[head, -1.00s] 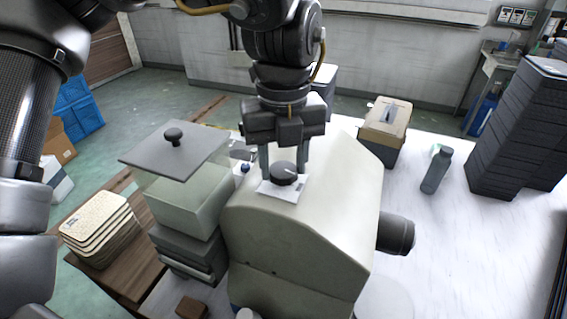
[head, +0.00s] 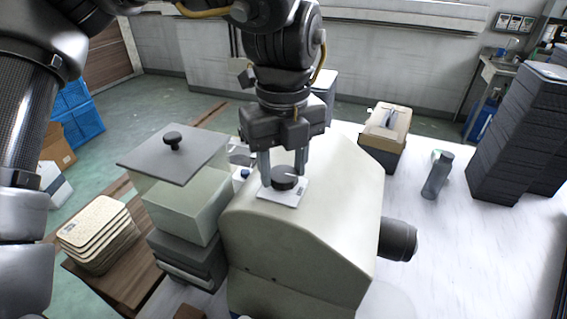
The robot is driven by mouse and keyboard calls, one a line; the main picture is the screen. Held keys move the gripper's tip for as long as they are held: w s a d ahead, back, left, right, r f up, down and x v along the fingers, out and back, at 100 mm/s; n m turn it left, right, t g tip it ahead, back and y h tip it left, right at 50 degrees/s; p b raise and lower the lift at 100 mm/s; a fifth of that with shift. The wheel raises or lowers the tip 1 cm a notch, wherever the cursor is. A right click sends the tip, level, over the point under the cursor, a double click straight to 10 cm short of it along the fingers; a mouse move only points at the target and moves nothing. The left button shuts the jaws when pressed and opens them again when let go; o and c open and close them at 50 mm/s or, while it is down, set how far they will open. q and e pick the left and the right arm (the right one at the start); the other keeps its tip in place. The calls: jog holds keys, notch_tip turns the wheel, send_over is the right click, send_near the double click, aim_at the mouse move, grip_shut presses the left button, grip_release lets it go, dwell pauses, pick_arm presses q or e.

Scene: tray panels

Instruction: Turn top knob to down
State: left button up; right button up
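The top knob (head: 283,184) is a round black dial on a white plate (head: 294,196) on top of the cream, slope-sided machine (head: 300,232). A pale mark shows on the knob. My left gripper (head: 284,174) points down from above in the head view. Its two grey fingers stand on either side of the knob, close against it, and appear shut on it. The fingers hide part of the knob's sides. My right gripper is not in view.
A lidded clear box (head: 187,205) stands left of the machine, with stacked beige trays (head: 97,233) farther left. A toolbox (head: 385,135), a grey bottle (head: 437,178) and dark stacked crates (head: 515,135) stand to the right. White tabletop between them is clear.

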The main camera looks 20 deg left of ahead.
aim_at(284, 173)
pick_arm(q)
jog(key=o, duration=0.4)
notch_tip(284, 173, up, 11)
jog(key=shift+p, duration=0.3)
jog(key=shift+f, duration=0.1)
